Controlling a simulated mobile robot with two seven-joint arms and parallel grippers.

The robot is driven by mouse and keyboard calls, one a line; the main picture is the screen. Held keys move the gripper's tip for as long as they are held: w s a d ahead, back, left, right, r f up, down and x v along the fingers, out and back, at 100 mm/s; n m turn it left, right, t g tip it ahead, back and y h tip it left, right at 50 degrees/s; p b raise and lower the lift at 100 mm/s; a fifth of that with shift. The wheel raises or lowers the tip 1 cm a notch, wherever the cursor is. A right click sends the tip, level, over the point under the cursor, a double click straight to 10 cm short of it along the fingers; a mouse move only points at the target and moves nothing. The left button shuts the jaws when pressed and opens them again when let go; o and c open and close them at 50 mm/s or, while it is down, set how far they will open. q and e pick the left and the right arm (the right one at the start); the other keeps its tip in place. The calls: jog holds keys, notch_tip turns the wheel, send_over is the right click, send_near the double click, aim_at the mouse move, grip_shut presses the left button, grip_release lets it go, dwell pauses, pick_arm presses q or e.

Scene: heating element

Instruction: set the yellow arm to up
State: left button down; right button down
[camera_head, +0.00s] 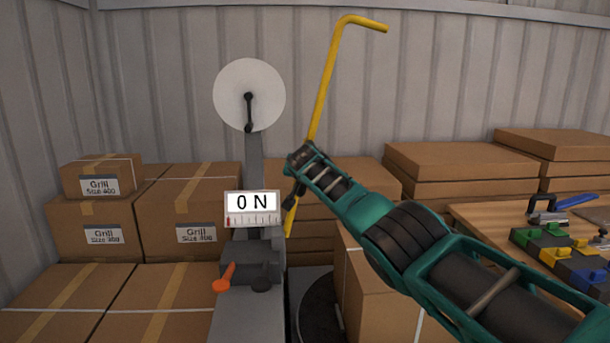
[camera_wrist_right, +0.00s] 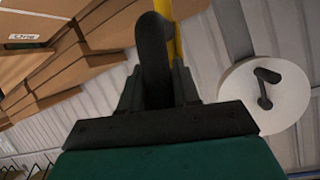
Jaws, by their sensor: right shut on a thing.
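The yellow arm (camera_head: 326,85) is a long thin rod with a bent top end pointing right in the head view. It stands steeply, leaning a little to the right, and its lower end (camera_head: 290,218) shows below my gripper. My right gripper (camera_head: 299,163) is shut on the yellow arm in its lower part and hides a stretch of it. My left gripper is not in view.
A grey stand with a white disc (camera_head: 235,84), a "0 N" display (camera_head: 251,208) and an orange lever (camera_head: 225,279) is left of the yellow arm. Cardboard boxes (camera_head: 187,215) fill the left and back. A wooden table (camera_head: 480,222) with coloured blocks is at right.

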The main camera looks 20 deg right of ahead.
jog(key=shift+r, duration=0.35)
jog(key=c, duration=1.1)
grip_release()
jog(key=shift+w, duration=0.1)
jog(key=shift+c, duration=0.2)
jog(key=shift+o, duration=1.2)
jog(key=shift+f, duration=0.2)
jog(key=shift+s+a, duration=0.1)
jog(key=shift+s, duration=0.1)
jog(key=shift+p+v, duration=0.45)
jog(key=shift+v, duration=0.65)
jog(key=v, duration=1)
jog(key=shift+s+b, duration=0.2)
jog(key=shift+b, duration=0.15)
